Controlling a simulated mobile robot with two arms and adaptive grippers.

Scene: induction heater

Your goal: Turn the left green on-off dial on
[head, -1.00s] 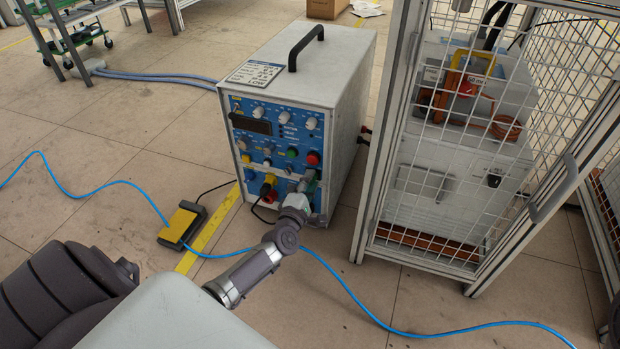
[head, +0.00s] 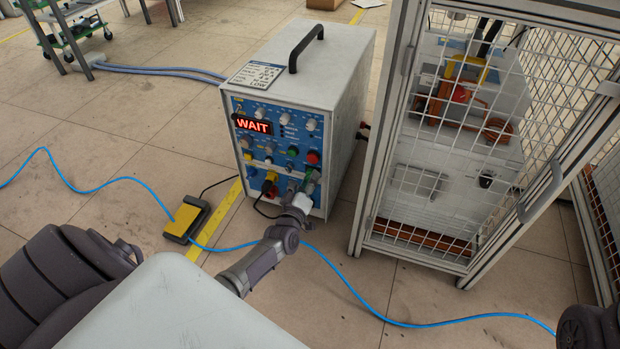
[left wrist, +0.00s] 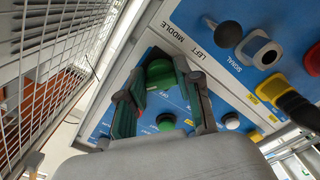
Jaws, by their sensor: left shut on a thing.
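The induction heater (head: 345,110) stands on the floor with a blue control panel facing me. Its display (head: 253,125) is lit and reads WAIT in red. The green dial (left wrist: 160,72) sits low on the panel's right side, with LEFT and MIDDLE lettering near it in the left wrist view. My left gripper (head: 309,182) is at the panel's lower right. In the left wrist view its fingers (left wrist: 168,84) are shut on the green dial, one on each side. The gripper partly hides the dial in the head view. My right gripper is not in view.
A mesh cage (head: 425,215) stands close on the right. A yellow foot pedal (head: 186,221) and a blue cable (head: 365,295) lie on the floor. A green button (left wrist: 166,122) shows between the fingers.

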